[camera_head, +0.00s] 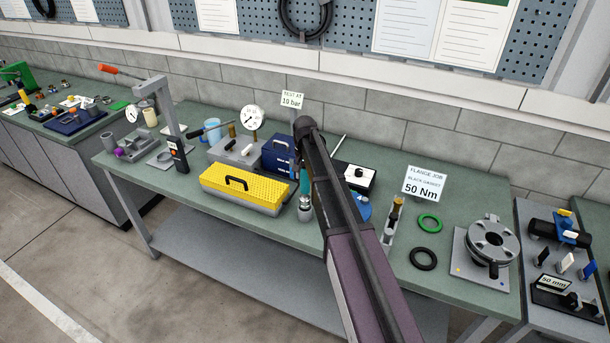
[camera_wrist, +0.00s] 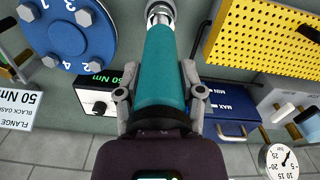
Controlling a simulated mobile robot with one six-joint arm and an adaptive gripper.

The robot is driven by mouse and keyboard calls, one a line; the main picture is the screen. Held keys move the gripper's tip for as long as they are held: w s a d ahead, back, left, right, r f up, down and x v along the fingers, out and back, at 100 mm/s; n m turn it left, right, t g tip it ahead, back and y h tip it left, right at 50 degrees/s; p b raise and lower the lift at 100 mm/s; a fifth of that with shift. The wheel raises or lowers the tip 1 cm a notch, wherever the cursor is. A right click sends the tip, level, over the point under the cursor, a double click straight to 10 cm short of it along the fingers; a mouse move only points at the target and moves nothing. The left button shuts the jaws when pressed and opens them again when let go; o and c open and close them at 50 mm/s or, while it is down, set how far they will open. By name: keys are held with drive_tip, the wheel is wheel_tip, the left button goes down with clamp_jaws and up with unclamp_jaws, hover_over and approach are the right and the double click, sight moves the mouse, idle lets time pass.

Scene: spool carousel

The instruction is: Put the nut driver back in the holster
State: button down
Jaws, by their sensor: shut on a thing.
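My gripper (camera_wrist: 160,85) is shut on the nut driver's teal handle (camera_wrist: 160,65); its two fingers press on both sides. A shiny metal end (camera_wrist: 160,12) shows beyond the handle at the top edge of the wrist view. In the head view a bit of teal handle (camera_head: 306,184) shows beside my arm, with metal (camera_head: 305,208) below it, in front of the bench items. My arm hides the gripper fingers there. I cannot pick out the holster for certain in either view.
A yellow perforated box (camera_head: 240,190) is close left of the driver. A blue bolted disc (camera_wrist: 66,35) and a black-and-white box (camera_wrist: 98,97) lie on the other side. A blue case (camera_head: 277,156) and gauge (camera_head: 252,119) stand behind. Black and green rings (camera_head: 429,222) lie right.

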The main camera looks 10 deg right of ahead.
sight(305, 186)
drive_tip(key=shift+f+b, duration=2.8)
idle(1.1)
drive_tip(key=shift+c, duration=0.7)
unclamp_jaws()
drive_tip(key=shift+r, duration=0.15)
wheel_tip(305, 186, up, 11)
drive_tip(key=p, duration=1.1)
drive_tip(key=shift+r, duration=0.1)
idle(0.3)
